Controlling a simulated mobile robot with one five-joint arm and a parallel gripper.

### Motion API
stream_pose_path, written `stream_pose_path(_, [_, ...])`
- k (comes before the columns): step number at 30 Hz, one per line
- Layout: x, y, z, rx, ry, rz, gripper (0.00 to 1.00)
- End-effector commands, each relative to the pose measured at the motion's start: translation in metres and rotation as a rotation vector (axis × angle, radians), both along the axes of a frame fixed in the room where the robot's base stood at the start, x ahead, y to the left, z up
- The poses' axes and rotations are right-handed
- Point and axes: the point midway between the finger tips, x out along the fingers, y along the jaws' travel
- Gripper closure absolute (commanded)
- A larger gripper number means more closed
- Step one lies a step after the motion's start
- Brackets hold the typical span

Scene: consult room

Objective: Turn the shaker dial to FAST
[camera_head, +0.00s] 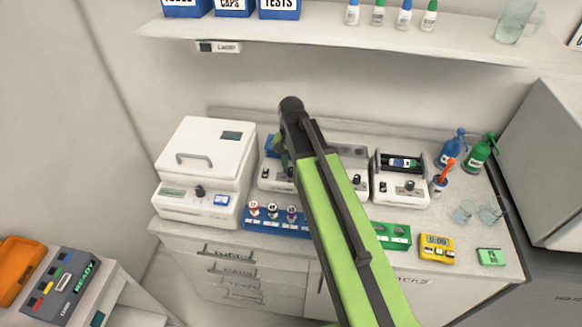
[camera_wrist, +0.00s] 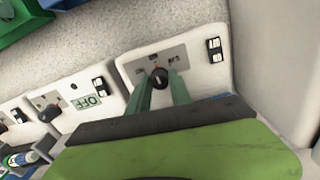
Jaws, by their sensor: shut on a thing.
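The shaker dial (camera_wrist: 158,77) is a small black knob on a grey plate on the front of a white device, upside down in the wrist view. The small labels around it are too blurred to read, and I cannot tell which one it points at. My gripper (camera_wrist: 160,86) has its two green fingers on either side of the dial, shut on it. In the head view my gripper (camera_head: 284,160) reaches down to the front of the white shaker (camera_head: 268,180), and my arm hides much of that device.
A white lidded machine (camera_head: 205,155) stands left, with a blue rack (camera_head: 262,228) of capped tubes in front. Another white device with a tube (camera_head: 400,185) stands right. A green rack (camera_head: 395,236), a yellow timer (camera_head: 436,248) and spray bottles (camera_head: 480,150) are on the right. A shelf (camera_head: 330,32) hangs above.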

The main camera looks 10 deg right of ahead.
Motion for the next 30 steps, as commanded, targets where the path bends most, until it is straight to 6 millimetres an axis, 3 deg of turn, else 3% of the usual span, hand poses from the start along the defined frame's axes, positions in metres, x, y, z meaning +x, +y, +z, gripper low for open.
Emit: stream_pose_path(30, [0.0011,-0.0009,0.0000,-0.001,-0.003,0.884,1.00])
